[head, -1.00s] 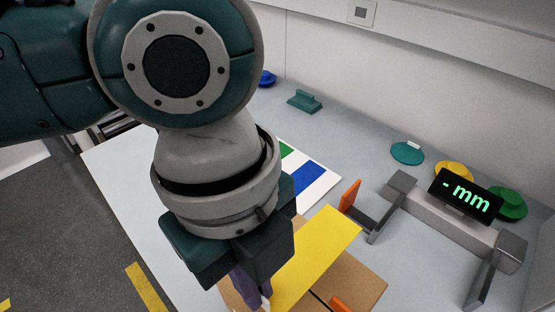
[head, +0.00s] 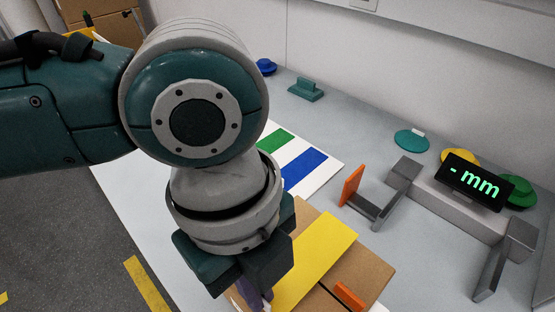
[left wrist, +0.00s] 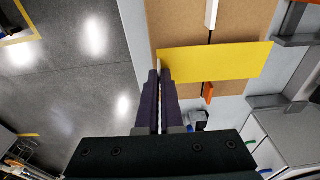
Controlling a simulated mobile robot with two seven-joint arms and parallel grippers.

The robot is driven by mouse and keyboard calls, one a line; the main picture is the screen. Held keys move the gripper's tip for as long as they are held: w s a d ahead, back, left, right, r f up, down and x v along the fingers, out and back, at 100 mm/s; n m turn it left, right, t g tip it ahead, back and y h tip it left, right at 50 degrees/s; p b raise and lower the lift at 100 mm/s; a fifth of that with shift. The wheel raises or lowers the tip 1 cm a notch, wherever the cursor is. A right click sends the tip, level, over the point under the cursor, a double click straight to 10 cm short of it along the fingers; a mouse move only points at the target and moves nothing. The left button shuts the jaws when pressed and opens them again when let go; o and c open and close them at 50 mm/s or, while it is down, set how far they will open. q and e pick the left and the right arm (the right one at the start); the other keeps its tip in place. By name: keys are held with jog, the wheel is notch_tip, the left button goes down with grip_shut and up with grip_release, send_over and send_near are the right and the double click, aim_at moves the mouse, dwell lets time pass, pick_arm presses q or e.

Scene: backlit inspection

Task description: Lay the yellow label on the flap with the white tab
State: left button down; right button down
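The yellow label (head: 318,258) is a flat rectangle over the brown cardboard flaps (head: 362,268). It also shows in the left wrist view (left wrist: 220,62), crossing the dark slit between the flaps. My left gripper (left wrist: 158,72) is shut on the label's left end, at the edge of the cardboard. In the head view my arm hides most of this gripper. A white tab (left wrist: 211,14) stands at the slit on one side of the label, and an orange tab (left wrist: 208,92) on the other. I cannot tell whether the label touches the cardboard. My right gripper is not in view.
A grey fixture with a display (head: 474,181) and an orange plate (head: 351,186) stand right of the cardboard. A white sheet with green and blue patches (head: 304,170) lies behind it. Several coloured discs and a teal block (head: 306,90) stand along the wall.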

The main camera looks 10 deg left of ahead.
pick_arm(q)
jog(key=shift+f, duration=0.15)
dwell(0.3)
jog(key=shift+f+b, duration=0.8)
jog(key=shift+f, duration=0.25)
jog(key=c, duration=1)
grip_release()
jog(key=r, duration=0.6)
jog(key=a+r, duration=0.1)
jog(key=r, duration=0.3)
jog(key=shift+w, duration=0.35)
